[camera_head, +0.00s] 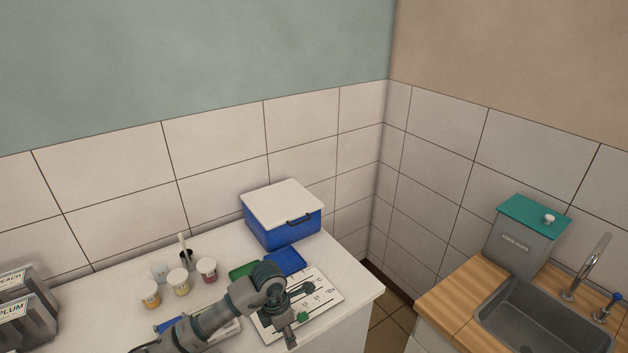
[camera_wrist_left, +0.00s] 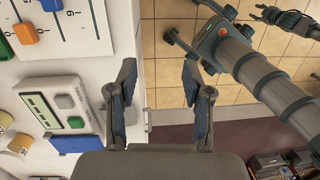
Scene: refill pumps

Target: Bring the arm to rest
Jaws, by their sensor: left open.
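My left arm reaches in from the bottom of the head view, over the front of the white counter. My left gripper (camera_wrist_left: 158,78) is open in the wrist view, with nothing between its fingers. Below it in that view is the counter's edge, with tiled floor beyond. In the head view the hand (camera_head: 290,325) hangs beside the white marked board (camera_head: 328,291) and partly covers it. An arm that looks like my right one crosses the upper right of the wrist view. Its gripper (camera_wrist_left: 286,17) is small and its jaws are unclear.
Several small cups (camera_head: 207,269) stand behind my arm. A blue box with a white lid (camera_head: 283,211) stands at the back. A device with a green display (camera_wrist_left: 47,112) is near the counter's edge. A grey bin (camera_head: 521,245) and a sink (camera_head: 540,320) are at right.

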